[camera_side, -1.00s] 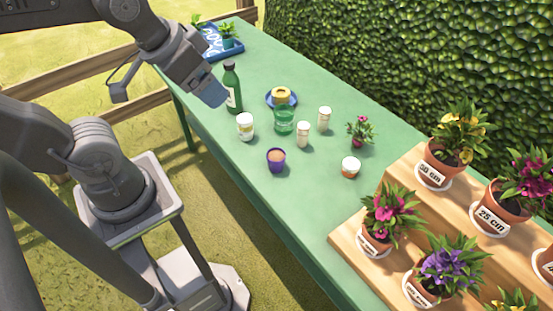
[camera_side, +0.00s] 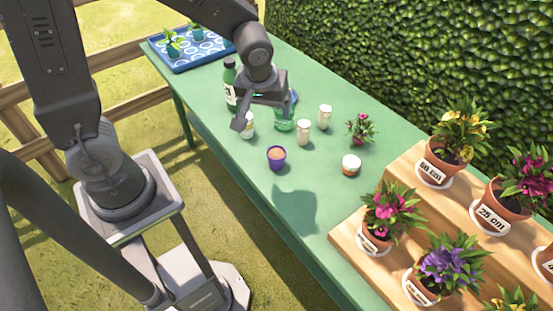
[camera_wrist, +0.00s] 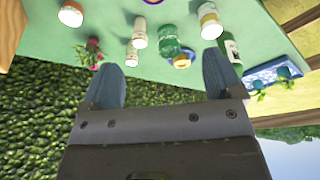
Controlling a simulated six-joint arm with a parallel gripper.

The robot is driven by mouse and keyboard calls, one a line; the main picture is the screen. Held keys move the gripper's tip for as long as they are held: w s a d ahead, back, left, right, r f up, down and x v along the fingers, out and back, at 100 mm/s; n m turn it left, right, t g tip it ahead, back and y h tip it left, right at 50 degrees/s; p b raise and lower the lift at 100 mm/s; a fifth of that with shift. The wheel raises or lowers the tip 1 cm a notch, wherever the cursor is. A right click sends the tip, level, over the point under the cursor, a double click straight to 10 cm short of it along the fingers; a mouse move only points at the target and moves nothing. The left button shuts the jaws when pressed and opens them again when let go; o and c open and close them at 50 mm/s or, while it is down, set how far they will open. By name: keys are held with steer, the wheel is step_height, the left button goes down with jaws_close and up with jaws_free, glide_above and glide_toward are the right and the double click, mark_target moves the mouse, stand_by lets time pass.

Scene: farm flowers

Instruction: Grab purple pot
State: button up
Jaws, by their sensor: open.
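The purple pot (camera_side: 276,160), small and filled with brown soil, stands upright on the green table (camera_side: 300,220) in the side view. A purple bit at the top edge of the wrist view (camera_wrist: 152,2) looks like part of it. My gripper (camera_side: 264,112) is above the table, behind the pot and slightly left of it in the side view, apart from it. In the wrist view my gripper (camera_wrist: 162,66) has its two fingers wide apart, with nothing held between them.
Near the pot stand a green bottle (camera_side: 230,88), a green jar (camera_side: 284,123), white-capped shakers (camera_side: 304,132) and a low white-lidded jar (camera_side: 350,165). A small pink-flowered plant (camera_side: 360,129) stands behind. A wooden stepped stand (camera_side: 349,247) with flowerpots is at right. Table in front is clear.

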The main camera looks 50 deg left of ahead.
mark_target(277, 155)
steer(key=w+a+f+n, duration=0.1)
steer(key=f, duration=0.6)
steer(key=w+f+n, duration=0.1)
steer(key=w+f, duration=0.1)
steer(key=f, duration=0.6)
steer(key=w+a+f, duration=0.1)
steer(key=f, duration=0.6)
steer(key=shift+w+a+f+n+g+y, duration=0.15)
steer(key=shift+w+a+n+g+y, duration=0.15)
steer(key=shift+w+n+g, duration=0.1)
steer(key=shift+c, duration=0.2)
steer(key=c, duration=1)
